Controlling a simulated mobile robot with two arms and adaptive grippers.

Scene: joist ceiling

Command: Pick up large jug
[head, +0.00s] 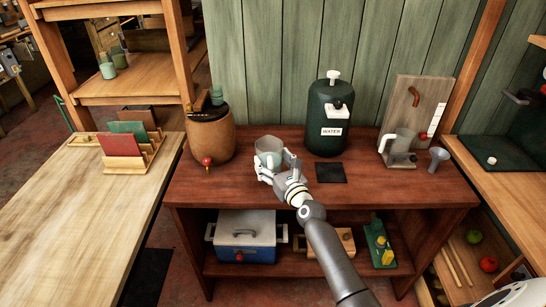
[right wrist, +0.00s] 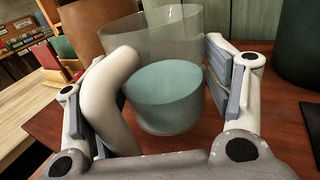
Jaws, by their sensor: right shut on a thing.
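The large jug (head: 268,146) is a clear, round vessel with blue-green contents, on or just above the dark red wooden counter (head: 225,182); I cannot tell which. In the right wrist view, the jug (right wrist: 166,95) is upright, with a thick pale handle on its left side. My right gripper (head: 276,167) is shut on the jug, with one finger pad by the handle and the other along the right wall. The fingers and handle hide part of the jug. My left gripper is not in view.
A brown barrel dispenser (head: 209,137) stands left of the jug and a dark green water dispenser (head: 328,118) behind it to the right. A black mat (head: 331,173) lies between.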

